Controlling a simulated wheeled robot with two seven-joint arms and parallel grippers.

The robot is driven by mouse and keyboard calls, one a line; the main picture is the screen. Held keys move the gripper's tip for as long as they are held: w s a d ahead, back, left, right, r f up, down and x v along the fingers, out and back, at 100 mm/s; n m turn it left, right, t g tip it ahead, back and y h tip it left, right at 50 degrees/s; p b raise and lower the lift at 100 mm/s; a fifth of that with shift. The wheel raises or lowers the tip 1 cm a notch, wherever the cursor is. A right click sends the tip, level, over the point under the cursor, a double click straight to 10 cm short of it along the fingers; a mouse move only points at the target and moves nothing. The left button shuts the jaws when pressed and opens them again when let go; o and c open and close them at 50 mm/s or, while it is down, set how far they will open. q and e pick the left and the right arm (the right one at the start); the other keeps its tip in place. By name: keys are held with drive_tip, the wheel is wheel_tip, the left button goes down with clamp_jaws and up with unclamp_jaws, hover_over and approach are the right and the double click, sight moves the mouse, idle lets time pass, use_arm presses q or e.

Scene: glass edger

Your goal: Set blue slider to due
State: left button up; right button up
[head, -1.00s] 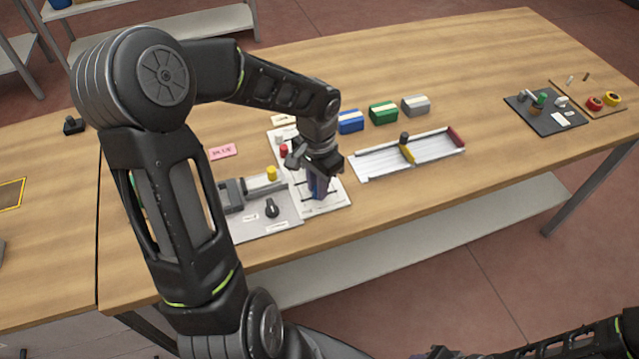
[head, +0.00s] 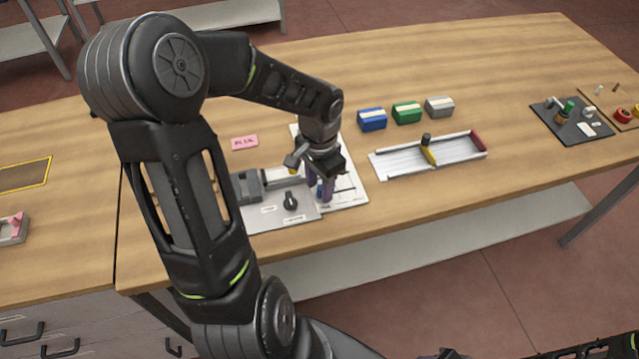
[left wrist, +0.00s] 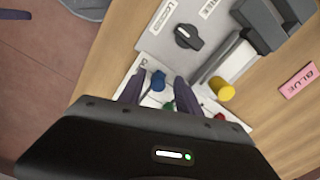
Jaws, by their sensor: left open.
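The blue slider knob (left wrist: 158,80) shows in the left wrist view on a white slider board (left wrist: 150,99), between the two fingers of my open left gripper (left wrist: 158,92). I cannot tell whether either finger touches it. In the head view the left gripper (head: 325,192) points down over the white board (head: 352,198), and a bit of the blue knob (head: 319,188) shows between its fingers. The gripper hides much of the board, and the "due" mark cannot be read. A dark part at the bottom edge of the head view seems to be my right gripper (head: 447,354).
A grey plate with a black knob (head: 291,201) adjoins the board. A yellow knob (left wrist: 222,91) and a red knob (left wrist: 219,117) stand close by. A pink label (head: 245,142), blue box (head: 372,119) and white channel tray (head: 400,166) are around. The table's front right is clear.

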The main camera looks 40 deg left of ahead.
sight(320, 188)
use_arm(q)
wheel_tip(320, 188, up, 8)
drive_tip(key=shift+f, duration=0.1)
idle(0.4)
idle(0.5)
